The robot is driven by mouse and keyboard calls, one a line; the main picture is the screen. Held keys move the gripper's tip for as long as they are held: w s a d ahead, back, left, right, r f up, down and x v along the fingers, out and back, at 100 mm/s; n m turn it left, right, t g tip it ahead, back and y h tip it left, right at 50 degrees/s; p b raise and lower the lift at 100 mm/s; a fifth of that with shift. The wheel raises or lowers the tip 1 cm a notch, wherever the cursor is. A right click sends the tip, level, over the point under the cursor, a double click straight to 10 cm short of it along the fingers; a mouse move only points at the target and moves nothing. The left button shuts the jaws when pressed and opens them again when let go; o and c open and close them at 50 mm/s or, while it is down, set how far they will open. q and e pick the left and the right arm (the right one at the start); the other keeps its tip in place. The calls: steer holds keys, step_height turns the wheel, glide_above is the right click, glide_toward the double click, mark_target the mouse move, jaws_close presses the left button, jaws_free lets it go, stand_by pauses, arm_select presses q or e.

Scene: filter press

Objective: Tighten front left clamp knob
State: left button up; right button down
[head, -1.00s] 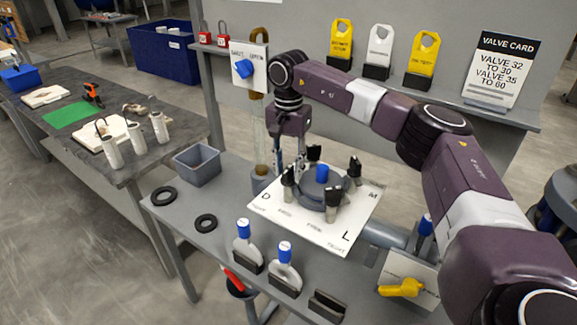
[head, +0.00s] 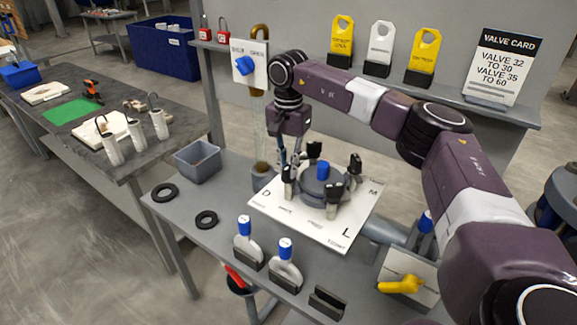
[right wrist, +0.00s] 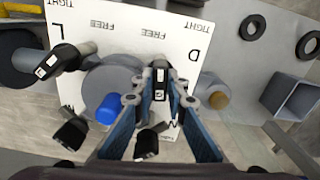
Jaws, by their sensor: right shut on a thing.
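The white label plate (head: 262,207), with letters D, L and M and words TIGHT and FREE, lies under a round grey press head (head: 318,183) with a blue cap (head: 323,171). Several black clamp knobs stand around the head. The front left clamp knob (right wrist: 160,82), near the D, is between the fingers of my right gripper (right wrist: 160,98), which is shut on it. In the head view, the fingers (head: 288,172) come down on this knob from above and partly hide it. The front right knob (head: 333,200) stands near the L. My left gripper is not in view.
A grey bin (head: 197,162) and two black rings (head: 206,219) lie left of the plate. Blue-capped grey pieces (head: 285,265) stand in front. A yellow handle (head: 402,285) is at front right. Valve tags (head: 381,50) and a VALVE CARD (head: 498,68) stand on the back shelf.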

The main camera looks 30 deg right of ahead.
mark_target(288, 165)
steer(key=m, duration=1)
steer(key=shift+p, duration=0.3)
steer(key=shift+r+m, duration=0.1)
steer(key=shift+m, duration=0.3)
steer(key=c, duration=1.9)
jaws_free()
steer(key=shift+c, duration=0.2)
step_height(288, 165, up, 12)
